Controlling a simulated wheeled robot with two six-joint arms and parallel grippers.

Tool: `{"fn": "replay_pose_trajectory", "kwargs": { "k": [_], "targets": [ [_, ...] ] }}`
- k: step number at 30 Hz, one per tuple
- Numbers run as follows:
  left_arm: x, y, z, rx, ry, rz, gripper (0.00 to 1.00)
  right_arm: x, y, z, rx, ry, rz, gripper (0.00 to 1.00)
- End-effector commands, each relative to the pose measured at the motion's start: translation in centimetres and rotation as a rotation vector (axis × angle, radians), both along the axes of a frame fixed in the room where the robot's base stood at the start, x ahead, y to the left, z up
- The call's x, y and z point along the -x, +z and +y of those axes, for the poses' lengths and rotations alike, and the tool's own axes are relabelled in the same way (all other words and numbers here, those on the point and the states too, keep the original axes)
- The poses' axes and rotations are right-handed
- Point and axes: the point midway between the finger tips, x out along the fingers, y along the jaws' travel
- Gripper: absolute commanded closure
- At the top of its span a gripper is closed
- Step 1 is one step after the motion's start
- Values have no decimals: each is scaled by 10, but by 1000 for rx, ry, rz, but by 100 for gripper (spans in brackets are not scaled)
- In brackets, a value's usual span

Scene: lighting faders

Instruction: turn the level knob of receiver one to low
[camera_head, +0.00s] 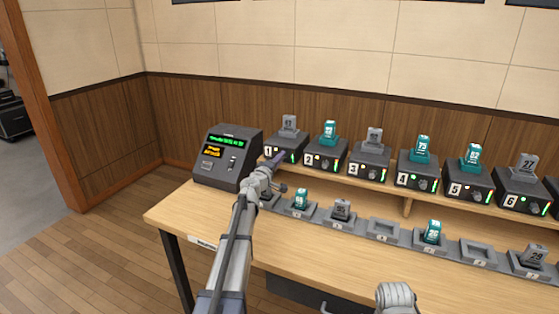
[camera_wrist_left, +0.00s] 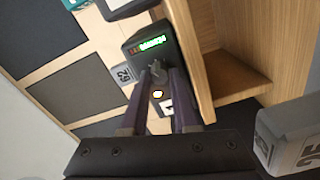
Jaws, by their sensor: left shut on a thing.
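Receiver one (camera_head: 290,142) is the dark box marked 1 at the left end of the shelf, with a grey numbered pack standing in its top. My left gripper (camera_head: 281,156) reaches its front face and hides the knob in the head view. In the left wrist view, the level knob (camera_wrist_left: 158,71) is a small grey knob on the receiver's face (camera_wrist_left: 138,38), below a lit green and red bar. The two fingers of my left gripper (camera_wrist_left: 159,78) are shut on it, one on each side. The knob's exact pointer direction is too small to read. My right gripper is not in view.
A console (camera_head: 226,155) with a lit screen stands just left of receiver one. More receivers (camera_head: 369,160) line the shelf to the right. Below them, a row of grey docks (camera_head: 383,231) on the table (camera_head: 190,215) holds several packs; some docks are empty.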

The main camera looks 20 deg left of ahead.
Motion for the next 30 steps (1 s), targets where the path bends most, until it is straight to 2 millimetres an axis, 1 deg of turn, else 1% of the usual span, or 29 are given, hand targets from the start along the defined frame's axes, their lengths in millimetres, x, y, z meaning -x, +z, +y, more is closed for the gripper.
{"fn": "replay_pose_trajectory", "kwargs": {
  "k": [30],
  "targets": [
    [0,-2,0,965,1,0,100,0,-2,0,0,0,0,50]
  ]
}}
